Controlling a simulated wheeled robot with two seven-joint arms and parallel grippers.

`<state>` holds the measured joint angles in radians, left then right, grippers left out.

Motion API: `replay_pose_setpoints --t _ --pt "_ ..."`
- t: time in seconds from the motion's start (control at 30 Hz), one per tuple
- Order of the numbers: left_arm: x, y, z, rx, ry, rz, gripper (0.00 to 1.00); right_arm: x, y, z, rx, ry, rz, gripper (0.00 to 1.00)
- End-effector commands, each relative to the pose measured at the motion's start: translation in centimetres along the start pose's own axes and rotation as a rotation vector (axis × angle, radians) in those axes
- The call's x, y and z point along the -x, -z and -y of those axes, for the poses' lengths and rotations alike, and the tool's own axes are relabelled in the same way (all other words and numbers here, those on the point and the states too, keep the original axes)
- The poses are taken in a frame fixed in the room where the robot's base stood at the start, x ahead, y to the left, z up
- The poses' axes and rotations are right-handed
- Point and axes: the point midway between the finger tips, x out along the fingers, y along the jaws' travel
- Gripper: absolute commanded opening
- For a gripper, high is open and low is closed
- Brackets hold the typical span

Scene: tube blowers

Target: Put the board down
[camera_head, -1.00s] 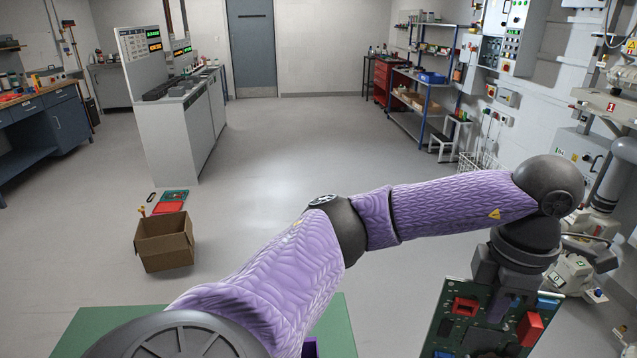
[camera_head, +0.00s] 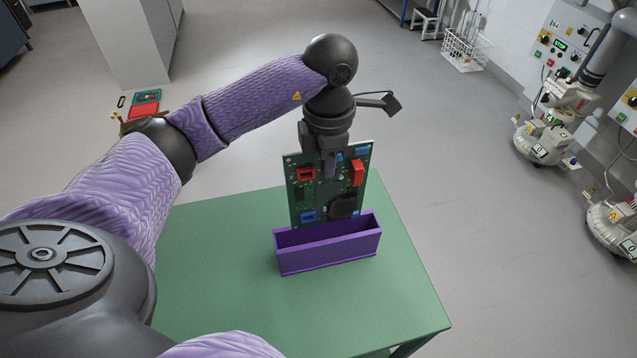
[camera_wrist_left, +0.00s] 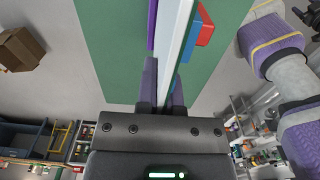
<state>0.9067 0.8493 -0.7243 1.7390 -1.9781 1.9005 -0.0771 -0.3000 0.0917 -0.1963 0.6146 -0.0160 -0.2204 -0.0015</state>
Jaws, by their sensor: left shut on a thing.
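The board (camera_head: 312,190) is a dark green circuit board with red and blue parts. It hangs upright in the head view, its lower edge overlapping the opening of a purple open-topped box (camera_head: 330,255) on a green table (camera_head: 220,285). I cannot tell how far the board is inside the box. My left gripper (camera_head: 330,165) is shut on the board's upper edge. In the left wrist view the board shows edge-on as a pale strip (camera_wrist_left: 174,50) between the fingers (camera_wrist_left: 163,95). My right gripper is not in view.
The table is clear around the box, with its right front corner (camera_head: 448,325) in sight. Beyond it is open grey floor (camera_head: 440,130). Pale machines (camera_head: 548,140) stand at the right and a wire basket (camera_head: 467,50) at the back. A red and green item (camera_head: 145,103) lies on the floor.

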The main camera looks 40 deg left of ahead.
Motion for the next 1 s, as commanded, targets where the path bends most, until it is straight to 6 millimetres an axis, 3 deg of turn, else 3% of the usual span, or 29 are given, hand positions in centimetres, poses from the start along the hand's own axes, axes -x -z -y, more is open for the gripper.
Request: replay_pose_setpoints --t 0.03,0.2,0.43,0.6,0.93,0.97,1.0 --pt "-1.4 0.0 0.1 0.001 0.004 -0.002 0.0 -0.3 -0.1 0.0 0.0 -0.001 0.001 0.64" --pt "-4.6 0.0 0.1 0.0 0.003 -0.001 0.0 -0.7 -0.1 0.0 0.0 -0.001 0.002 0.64" --pt "-6.8 0.0 0.0 0.0 0.002 -0.001 0.0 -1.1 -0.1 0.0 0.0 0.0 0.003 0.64" --pt "-9.8 0.0 0.1 0.0 0.002 -0.001 0.0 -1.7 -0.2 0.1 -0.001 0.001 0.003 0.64" --pt "-10.1 -0.1 0.0 -0.001 -0.001 0.001 0.0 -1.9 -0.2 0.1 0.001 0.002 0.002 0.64" --pt "-10.1 0.0 0.0 -0.001 0.0 0.001 0.15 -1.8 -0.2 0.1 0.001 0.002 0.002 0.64" --pt "-10.0 0.0 0.0 0.0 0.0 0.001 0.23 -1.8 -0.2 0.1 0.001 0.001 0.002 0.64"
